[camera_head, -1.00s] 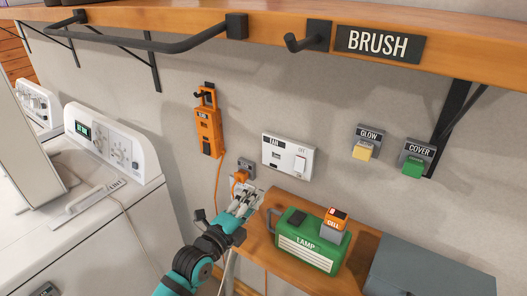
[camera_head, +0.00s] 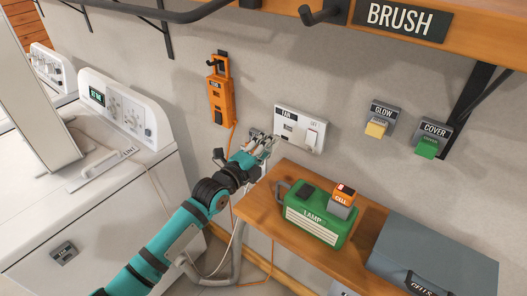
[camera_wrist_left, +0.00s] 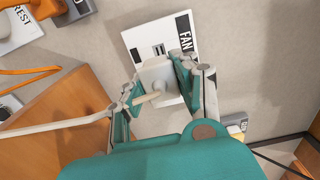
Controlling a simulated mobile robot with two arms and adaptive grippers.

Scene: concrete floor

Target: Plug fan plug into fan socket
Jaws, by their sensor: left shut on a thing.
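The fan socket is a white wall panel labelled FAN (camera_head: 309,128) with slots and a switch; it also shows in the left wrist view (camera_wrist_left: 181,28), slots uncovered. My left gripper (camera_head: 265,146) is just left of and below the panel in the head view. In the left wrist view my left gripper (camera_wrist_left: 160,82) is shut on the white fan plug (camera_wrist_left: 153,72), whose white cord trails left. The plug overlaps the panel's lower part in that view; whether it touches cannot be told. My right gripper is not in view.
A wooden shelf (camera_head: 268,206) below holds a green lamp box (camera_head: 326,232), an orange cell block (camera_head: 342,195) and a grey-blue case (camera_head: 435,250). An orange box (camera_head: 221,98) hangs left of the panel. A REST plate (camera_wrist_left: 18,30) with an orange object is at the wrist view's upper left.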

